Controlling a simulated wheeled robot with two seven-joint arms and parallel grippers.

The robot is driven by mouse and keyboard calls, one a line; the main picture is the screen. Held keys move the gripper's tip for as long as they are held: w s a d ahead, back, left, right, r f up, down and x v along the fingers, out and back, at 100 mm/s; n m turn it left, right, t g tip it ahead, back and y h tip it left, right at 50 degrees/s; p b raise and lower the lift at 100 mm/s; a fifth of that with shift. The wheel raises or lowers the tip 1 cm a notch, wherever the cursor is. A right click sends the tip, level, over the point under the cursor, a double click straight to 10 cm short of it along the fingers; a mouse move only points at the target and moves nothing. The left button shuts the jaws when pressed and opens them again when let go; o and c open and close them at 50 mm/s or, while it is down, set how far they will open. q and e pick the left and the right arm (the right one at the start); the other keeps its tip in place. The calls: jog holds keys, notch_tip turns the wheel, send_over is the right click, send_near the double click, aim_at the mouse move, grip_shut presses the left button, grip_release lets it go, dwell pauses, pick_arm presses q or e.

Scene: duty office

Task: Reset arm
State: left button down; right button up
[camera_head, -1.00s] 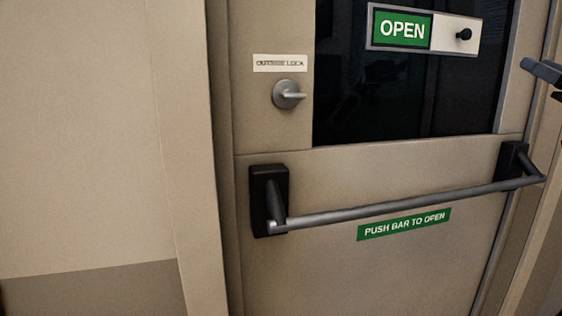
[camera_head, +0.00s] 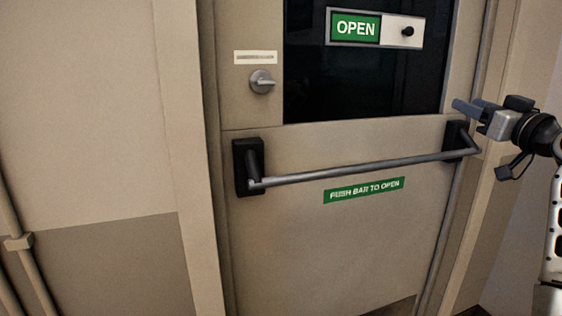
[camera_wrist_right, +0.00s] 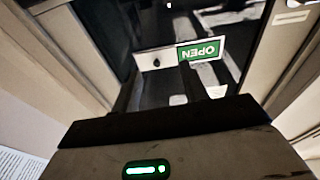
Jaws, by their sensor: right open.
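My right gripper (camera_head: 468,107) is at the right side of the head view, with its fingers pointing left, in front of the door's right edge and above the right end of the push bar (camera_head: 360,168). It holds nothing. In the right wrist view its two dark fingers (camera_wrist_right: 160,88) stand apart, and the door's dark window and OPEN sign (camera_wrist_right: 200,50) show beyond them. My right arm (camera_head: 553,230) comes in from the right edge. My left gripper is in neither view.
The beige door (camera_head: 290,240) looks shut. It carries a green and white OPEN sign (camera_head: 375,28) with a black knob, a thumb-turn lock (camera_head: 262,81) and a PUSH BAR TO OPEN label (camera_head: 364,190). A wall (camera_head: 80,110) with a pipe (camera_head: 22,245) is at left.

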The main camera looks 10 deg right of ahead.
jog(key=a+f+g+p, duration=0.1)
jog(key=a+f+g, duration=0.1)
jog(key=a+f, duration=0.65)
jog(key=a+f+g+p, duration=0.2)
jog(key=a+f+g, duration=0.1)
jog(key=f, duration=1.1)
jog(key=s+a+f+n+g+p, duration=0.1)
jog(key=s+a+f, duration=0.4)
jog(key=f, duration=0.2)
jog(key=s+a+f+g+p, duration=0.1)
jog(key=s+a+f, duration=0.3)
jog(key=a+f, duration=0.15)
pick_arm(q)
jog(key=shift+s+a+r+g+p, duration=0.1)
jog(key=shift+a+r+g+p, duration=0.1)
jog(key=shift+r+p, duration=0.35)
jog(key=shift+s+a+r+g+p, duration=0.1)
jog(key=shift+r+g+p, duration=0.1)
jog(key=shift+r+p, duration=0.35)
pick_arm(e)
jog(key=s+a+f+g, duration=0.1)
jog(key=s+a+f, duration=0.2)
jog(key=s+a, duration=0.3)
jog(key=s+a+f+g+y, duration=0.1)
jog(key=s+a+f, duration=0.2)
jog(key=s+a, duration=0.3)
jog(key=s, duration=0.5)
jog(key=shift+s+a+y, duration=0.25)
jog(key=shift+s+y, duration=0.05)
jog(key=shift+s, duration=0.05)
